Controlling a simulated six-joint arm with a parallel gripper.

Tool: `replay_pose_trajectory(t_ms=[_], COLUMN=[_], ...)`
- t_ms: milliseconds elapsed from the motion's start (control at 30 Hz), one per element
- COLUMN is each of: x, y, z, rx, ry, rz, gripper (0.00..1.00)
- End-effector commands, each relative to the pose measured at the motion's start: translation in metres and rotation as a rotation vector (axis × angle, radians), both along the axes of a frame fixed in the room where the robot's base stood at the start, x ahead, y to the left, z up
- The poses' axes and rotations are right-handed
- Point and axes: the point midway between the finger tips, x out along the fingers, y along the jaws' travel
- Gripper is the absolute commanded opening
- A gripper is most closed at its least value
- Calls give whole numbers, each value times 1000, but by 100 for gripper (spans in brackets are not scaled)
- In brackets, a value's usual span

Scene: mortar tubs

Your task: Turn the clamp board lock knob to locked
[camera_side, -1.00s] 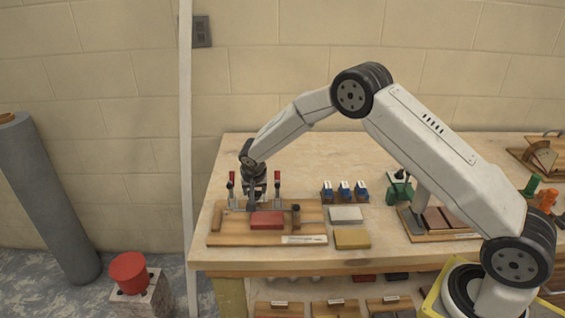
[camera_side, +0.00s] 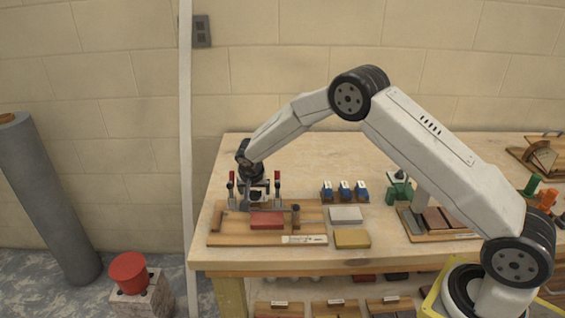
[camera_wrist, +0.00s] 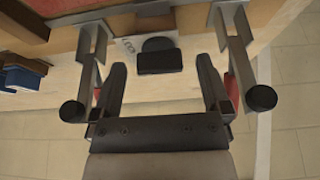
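The clamp board (camera_side: 225,240) lies at the left end of the workbench. Its black lock knob (camera_wrist: 158,56) shows in the wrist view beside a small printed label (camera_wrist: 126,47), and its bar is crosswise in that picture. My gripper (camera_wrist: 160,66) is open, with one finger to each side of the knob and the fingertips close to it. I cannot tell whether they touch it. In the side view my gripper (camera_side: 256,203) is low over the back of the board, and the knob is hidden there.
Two red-handled clamps (camera_side: 231,186) (camera_side: 277,186) stand close on either side of my gripper. A red block (camera_side: 267,220) lies on the board in front.

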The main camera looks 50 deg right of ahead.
Motion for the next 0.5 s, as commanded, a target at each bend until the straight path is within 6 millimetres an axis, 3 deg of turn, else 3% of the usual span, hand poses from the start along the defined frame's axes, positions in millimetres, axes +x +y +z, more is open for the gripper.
replay_pose_trajectory(t_ms=[500], x=[-3], y=[3], z=[12], rx=[0], ry=[-1], rz=[1], gripper=[97])
